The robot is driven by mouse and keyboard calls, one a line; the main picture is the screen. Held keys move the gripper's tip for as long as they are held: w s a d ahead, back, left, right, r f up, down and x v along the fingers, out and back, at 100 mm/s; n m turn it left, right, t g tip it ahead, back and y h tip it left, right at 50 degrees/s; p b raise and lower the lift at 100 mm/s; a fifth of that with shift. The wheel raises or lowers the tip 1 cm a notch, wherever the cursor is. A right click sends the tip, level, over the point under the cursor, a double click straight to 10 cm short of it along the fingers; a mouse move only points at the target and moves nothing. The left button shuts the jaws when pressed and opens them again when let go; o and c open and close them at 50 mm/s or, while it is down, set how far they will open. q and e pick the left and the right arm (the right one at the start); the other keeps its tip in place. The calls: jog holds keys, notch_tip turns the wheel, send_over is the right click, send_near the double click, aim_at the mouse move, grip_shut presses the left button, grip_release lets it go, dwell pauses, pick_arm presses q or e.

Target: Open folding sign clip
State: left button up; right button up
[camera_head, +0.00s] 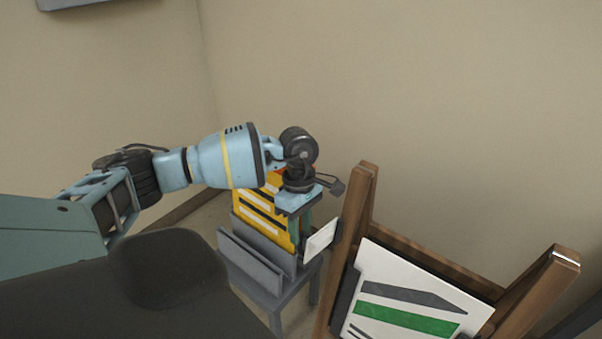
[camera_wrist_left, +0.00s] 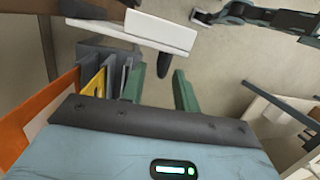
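A wooden folding frame (camera_head: 355,220) stands at the lower right of the head view, with a white board (camera_head: 415,295) bearing a green stripe and dark bands. A small white plate (camera_head: 320,241) sticks out at the frame's left side. The wrist view shows a white plate (camera_wrist_left: 160,32) with a dark tab (camera_wrist_left: 164,62) below it; I cannot tell for sure which part is the clip. My left gripper (camera_head: 300,232) is beside the small plate. In the wrist view its green fingers (camera_wrist_left: 160,76) are apart, with nothing seen held between them. My right gripper is not identifiable.
A grey slotted rack (camera_head: 248,262) holding a yellow panel (camera_head: 255,212) stands just left of the frame, on a grey stand (camera_head: 292,298). It is close to my left gripper. Plain beige walls (camera_head: 420,90) rise behind. A dark jointed object (camera_wrist_left: 255,15) crosses the wrist view's top right.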

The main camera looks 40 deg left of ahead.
pick_arm(q)
jog(key=shift+v, duration=2.5)
